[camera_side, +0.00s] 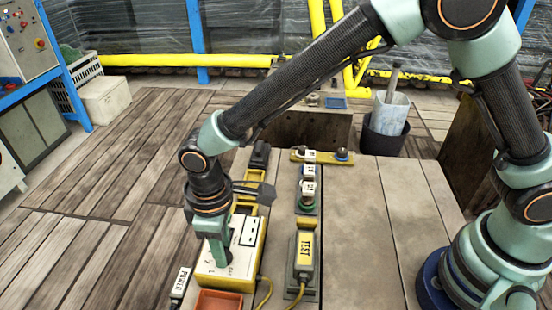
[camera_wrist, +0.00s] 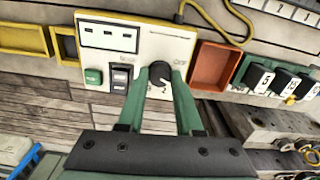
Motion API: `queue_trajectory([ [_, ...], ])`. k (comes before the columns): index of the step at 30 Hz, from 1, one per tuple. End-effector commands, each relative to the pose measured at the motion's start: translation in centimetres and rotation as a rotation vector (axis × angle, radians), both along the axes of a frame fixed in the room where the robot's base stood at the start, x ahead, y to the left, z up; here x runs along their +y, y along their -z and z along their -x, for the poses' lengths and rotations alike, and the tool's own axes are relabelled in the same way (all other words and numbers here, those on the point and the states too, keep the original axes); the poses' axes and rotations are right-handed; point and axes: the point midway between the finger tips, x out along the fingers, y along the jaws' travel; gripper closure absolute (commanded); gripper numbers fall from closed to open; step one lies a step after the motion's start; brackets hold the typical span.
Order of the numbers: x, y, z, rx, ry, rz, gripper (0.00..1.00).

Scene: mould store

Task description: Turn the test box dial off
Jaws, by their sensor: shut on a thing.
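The test box (camera_side: 243,262) is a yellow box with a white panel on the table below my arm. In the wrist view its white panel (camera_wrist: 112,36) carries slots, a green button (camera_wrist: 93,76), dark switches (camera_wrist: 119,78) and a black dial (camera_wrist: 159,70). My gripper (camera_side: 221,262) points down onto the panel. In the wrist view my gripper (camera_wrist: 160,82) has its two green fingers on either side of the dial, shut on it. Small lettering stands on both sides of the dial, too blurred to read surely. The fingers hide the dial in the side view.
An orange tray (camera_side: 219,300) sits by the box's near end. A yellow TEST unit (camera_side: 304,251) with a cable lies to the right, with several labelled blocks (camera_side: 308,187) behind it. A POWER-labelled piece (camera_side: 181,283) is at the left. The table's right part is clear.

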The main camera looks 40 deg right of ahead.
Motion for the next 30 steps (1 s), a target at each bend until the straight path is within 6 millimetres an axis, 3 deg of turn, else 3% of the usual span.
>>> queue_trajectory([
  [15,0.36,-0.12,0.03,-0.017,-0.438,-0.01,1.0],
  [30,0.38,-0.16,0.04,-0.021,-0.594,-0.011,1.0],
])
